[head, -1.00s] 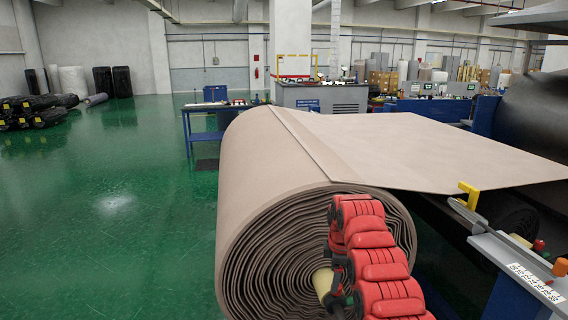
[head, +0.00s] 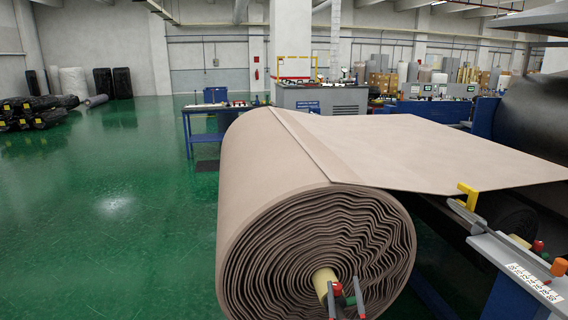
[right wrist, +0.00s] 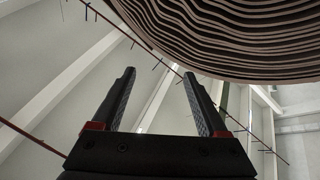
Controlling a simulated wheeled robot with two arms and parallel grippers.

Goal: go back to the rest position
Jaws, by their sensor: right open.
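My right gripper (head: 345,292) shows at the bottom of the head view, in front of the end face of the big beige roll (head: 272,185). Its two fingers are apart, with nothing between them. In the right wrist view the open gripper (right wrist: 158,76) points up toward the ceiling, and the layered end of the roll (right wrist: 235,35) is at the top right. The fingers look clear of the roll there. My left gripper is in neither view.
The roll has a pale yellow core (head: 322,282), and its loose sheet (head: 420,150) runs back right to a machine with a grey rail (head: 510,255). A blue table (head: 205,125) stands behind.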

